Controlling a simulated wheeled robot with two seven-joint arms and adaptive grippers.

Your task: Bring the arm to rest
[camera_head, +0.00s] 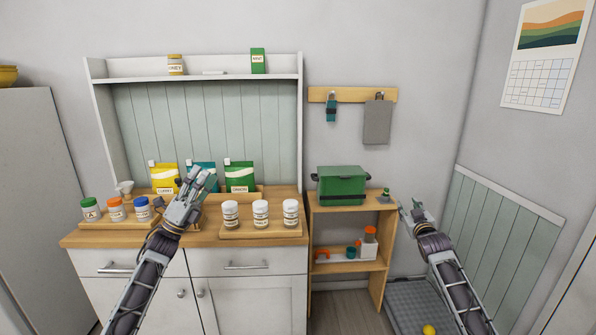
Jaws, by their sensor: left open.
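My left gripper (198,180) is open, with its fingers pointing up and away from me. It is in front of the pouches at the back of the wooden counter, between the coloured-lid jars on the left and the white-lid jars on the right. I see nothing between its fingers. It partly hides the teal pouch (205,167). My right gripper (408,207) is at the right, beside the small wooden shelf unit (348,208). It is seen at an angle, and its finger opening is unclear.
The counter (190,236) holds a tray of jars with coloured lids (115,209), a tray of white-lid jars (261,212), a yellow pouch (163,178) and a green pouch (240,177). A green box (342,186) stands on the shelf unit. A yellow ball (429,329) lies low at the right.

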